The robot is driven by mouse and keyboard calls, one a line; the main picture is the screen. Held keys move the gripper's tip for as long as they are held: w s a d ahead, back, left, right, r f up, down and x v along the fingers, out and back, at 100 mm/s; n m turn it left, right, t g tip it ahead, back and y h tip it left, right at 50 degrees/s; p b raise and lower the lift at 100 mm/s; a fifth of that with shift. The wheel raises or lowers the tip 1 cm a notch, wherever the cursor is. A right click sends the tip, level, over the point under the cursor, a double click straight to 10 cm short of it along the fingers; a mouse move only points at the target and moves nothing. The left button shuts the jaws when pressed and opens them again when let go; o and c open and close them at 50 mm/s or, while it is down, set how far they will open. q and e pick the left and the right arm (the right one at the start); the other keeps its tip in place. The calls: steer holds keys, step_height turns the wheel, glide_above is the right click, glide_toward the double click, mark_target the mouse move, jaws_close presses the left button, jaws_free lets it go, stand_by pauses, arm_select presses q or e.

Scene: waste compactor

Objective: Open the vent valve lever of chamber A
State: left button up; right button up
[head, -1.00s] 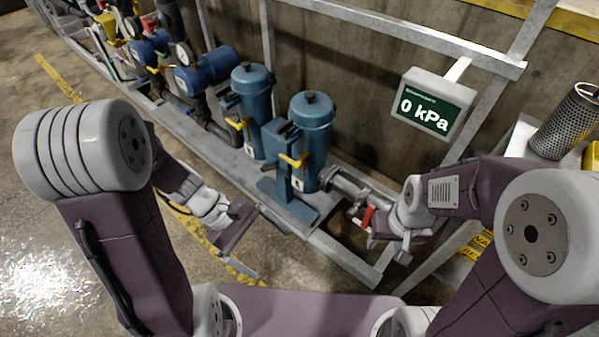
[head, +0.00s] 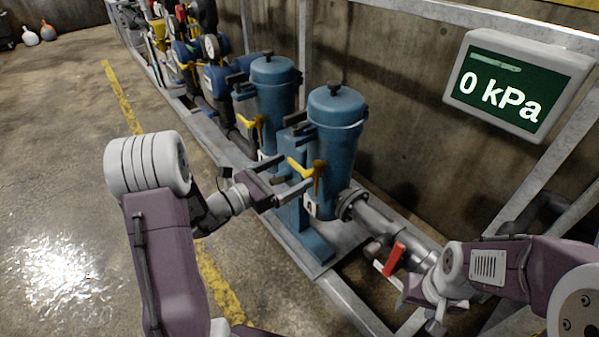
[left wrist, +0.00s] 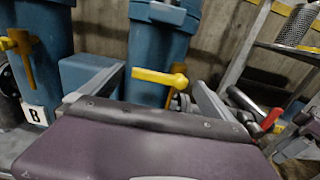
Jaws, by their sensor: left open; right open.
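Two blue chambers stand on the skid, each with a yellow lever on its side. The left wrist view shows a "B" label (left wrist: 36,116) on the left chamber (left wrist: 40,50). The nearer chamber (head: 336,135) is the other one; its label is too small to read. Its yellow vent lever (head: 299,167) also shows in the left wrist view (left wrist: 158,77), pointing left from its pivot. My left gripper (head: 297,171) is open, its fingers on either side of this lever. Contact cannot be told. My right gripper (head: 412,300) is open and empty, low beside the red-handled pipe valve.
A display (head: 518,85) reads 0 kPa at the upper right. A red handle (head: 394,258) sits on the pipe (head: 385,232) near my right gripper. Blue pumps with gauges stand farther back.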

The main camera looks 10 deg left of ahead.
mark_target(297, 168)
arm_select(q)
steer(key=shift+b+x, duration=0.3)
steer(key=shift+x, duration=1.25)
arm_select(e)
steer(key=shift+f, duration=0.5)
arm_select(q)
steer(key=shift+c, duration=0.3)
